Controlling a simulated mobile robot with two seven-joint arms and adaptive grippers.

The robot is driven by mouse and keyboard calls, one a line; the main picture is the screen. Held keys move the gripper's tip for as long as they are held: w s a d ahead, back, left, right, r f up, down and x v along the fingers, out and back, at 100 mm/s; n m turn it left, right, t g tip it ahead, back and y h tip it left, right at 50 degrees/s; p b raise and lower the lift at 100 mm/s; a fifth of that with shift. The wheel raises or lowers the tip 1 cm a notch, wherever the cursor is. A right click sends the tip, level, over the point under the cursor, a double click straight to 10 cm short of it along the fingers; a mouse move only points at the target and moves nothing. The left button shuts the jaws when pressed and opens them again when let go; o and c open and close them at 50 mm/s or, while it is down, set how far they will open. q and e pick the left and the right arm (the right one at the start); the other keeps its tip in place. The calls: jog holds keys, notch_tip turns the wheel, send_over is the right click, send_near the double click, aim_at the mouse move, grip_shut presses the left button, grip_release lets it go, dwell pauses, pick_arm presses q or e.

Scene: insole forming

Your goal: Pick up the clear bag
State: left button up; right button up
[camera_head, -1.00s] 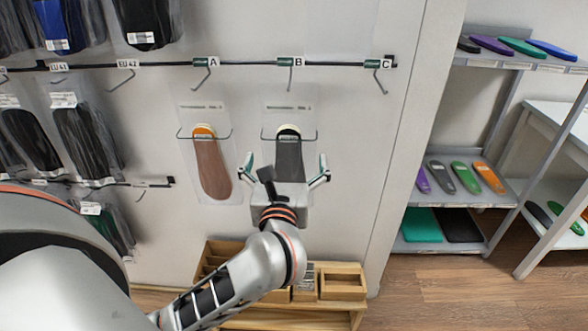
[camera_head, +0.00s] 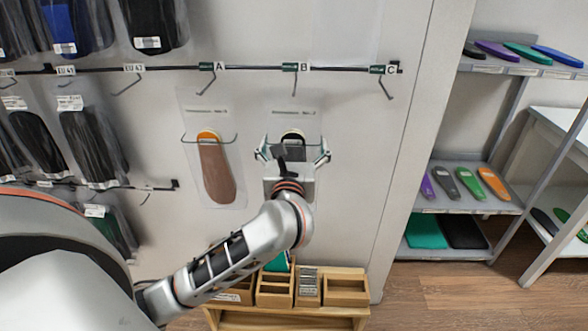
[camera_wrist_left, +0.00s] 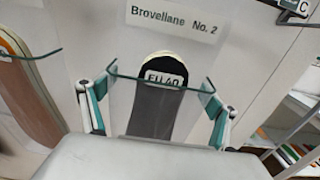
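Two clear bags hang flat against the white wall. One clear bag (camera_head: 209,118) holds a brown insole (camera_head: 217,172). The other clear bag (camera_head: 296,117) holds a dark grey insole with a pale heel end; its lower part is hidden behind my gripper. In the left wrist view this dark insole (camera_wrist_left: 155,108) shows an "EU 40" label, with a printed "Brovellane No. 2" card (camera_wrist_left: 176,22) above. My left gripper (camera_head: 291,153) is open, its fingers spread to either side of the dark insole, with no visible grip on the bag. My right gripper is not in view.
A rail with hooks A, B and C (camera_head: 388,70) runs above the bags. More bagged insoles (camera_head: 92,145) hang at left. A wooden organizer (camera_head: 346,290) stands below. A grey shelf (camera_head: 470,205) with coloured insoles is at right. The wall right of the bags is clear.

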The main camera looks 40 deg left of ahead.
pick_arm(q)
jog(key=c, duration=0.4)
jog(key=shift+r, duration=0.1)
jog(key=shift+r, duration=0.8)
jog(key=p+v, duration=0.1)
jog(key=v, duration=1.7)
jog(key=shift+p, duration=0.3)
jog(key=shift+s+a+f, duration=0.1)
jog(key=shift+f, duration=0.05)
